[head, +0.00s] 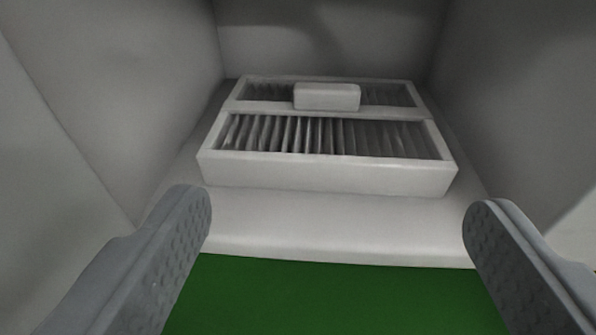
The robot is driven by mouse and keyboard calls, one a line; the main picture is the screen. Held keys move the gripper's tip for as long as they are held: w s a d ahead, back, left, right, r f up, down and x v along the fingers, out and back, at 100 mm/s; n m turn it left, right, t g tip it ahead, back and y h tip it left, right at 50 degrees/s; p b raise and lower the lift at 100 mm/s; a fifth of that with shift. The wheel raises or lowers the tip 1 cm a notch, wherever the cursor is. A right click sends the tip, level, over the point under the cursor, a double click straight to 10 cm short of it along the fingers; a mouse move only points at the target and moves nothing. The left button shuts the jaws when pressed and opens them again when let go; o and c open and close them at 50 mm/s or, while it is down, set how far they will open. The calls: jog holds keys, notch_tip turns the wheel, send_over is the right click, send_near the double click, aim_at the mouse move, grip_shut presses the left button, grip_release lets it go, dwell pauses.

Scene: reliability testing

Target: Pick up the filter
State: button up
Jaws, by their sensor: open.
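The filter (325,175) is a white rectangular frame with dark pleats inside. It lies flat on the light floor of a recess, in the upper middle of the head view. A crossbar runs over it and carries a raised white block-shaped handle (327,97). My gripper (335,215) is open and empty. Its two grey, dimpled fingers show at the lower left and lower right, in front of the filter and apart from it. The gap between the fingertips looks about as wide as the filter's front edge in the picture.
The recess has grey-white walls at the left (125,90), right (520,110) and back (330,40), close around the filter. A bare light ledge (330,230) lies before the filter. A green surface (320,300) lies below the ledge's front edge.

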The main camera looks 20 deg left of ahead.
jog(key=f, duration=0.1)
send_near(327, 96)
jog(key=x, duration=0.3)
jog(key=shift+a+f, duration=0.15)
jog(key=shift+f, duration=0.15)
jog(key=shift+r+x, duration=0.1)
jog(key=shift+x, duration=1.25)
jog(key=shift+r+x, duration=0.15)
jog(key=shift+x, duration=1.2)
jog(key=shift+w, duration=0.1)
jog(key=c, duration=1.1)
